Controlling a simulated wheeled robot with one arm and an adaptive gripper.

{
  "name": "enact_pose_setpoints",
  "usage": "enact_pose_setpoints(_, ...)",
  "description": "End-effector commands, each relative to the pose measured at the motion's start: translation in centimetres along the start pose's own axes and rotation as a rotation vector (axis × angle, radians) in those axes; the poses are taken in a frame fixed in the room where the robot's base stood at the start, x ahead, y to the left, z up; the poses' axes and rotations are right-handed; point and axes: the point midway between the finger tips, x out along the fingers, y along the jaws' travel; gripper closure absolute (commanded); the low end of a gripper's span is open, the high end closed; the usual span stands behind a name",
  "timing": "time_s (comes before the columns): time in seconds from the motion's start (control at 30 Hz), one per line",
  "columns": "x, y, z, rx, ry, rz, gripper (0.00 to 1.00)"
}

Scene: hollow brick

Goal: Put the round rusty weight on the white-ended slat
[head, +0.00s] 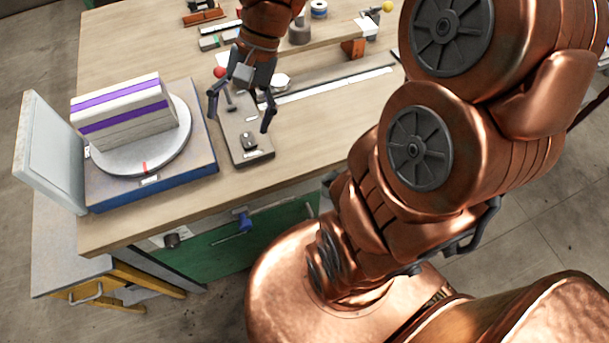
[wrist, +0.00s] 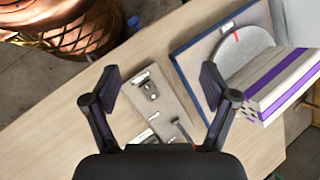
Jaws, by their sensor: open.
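My gripper (head: 240,114) is open and empty, its fingers spread above a grey board (head: 238,120) on the bench. In the wrist view the board lies between the open fingers (wrist: 160,82). A dark round knob (head: 249,142) sits at the board's near end, and a small hammer-shaped piece is farther along it. A grey-brown round weight with a narrower top (head: 299,32) stands at the back, right of my wrist; I cannot tell if it is rusty. A long strip with pale parts (head: 330,86) lies right of the gripper; I cannot tell if it is the white-ended slat.
A blue-based turntable (head: 150,187) at the left carries a grey block with purple stripes (head: 125,110). A grey panel (head: 50,150) stands beside it. An orange block (head: 353,47), a red ball (head: 219,72) and a yellow ball (head: 388,7) are farther back. The front right bench top is clear.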

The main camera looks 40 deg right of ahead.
Motion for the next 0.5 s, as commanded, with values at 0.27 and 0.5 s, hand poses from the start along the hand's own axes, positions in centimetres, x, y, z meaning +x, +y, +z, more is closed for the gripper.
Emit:
enact_pose_setpoints(0.27,2.5,5.0,5.6,-0.304,0.063,0.234,0.15)
enact_pose_setpoints(0.5,3.3,9.9,8.2,-0.525,0.106,0.407,0.15)
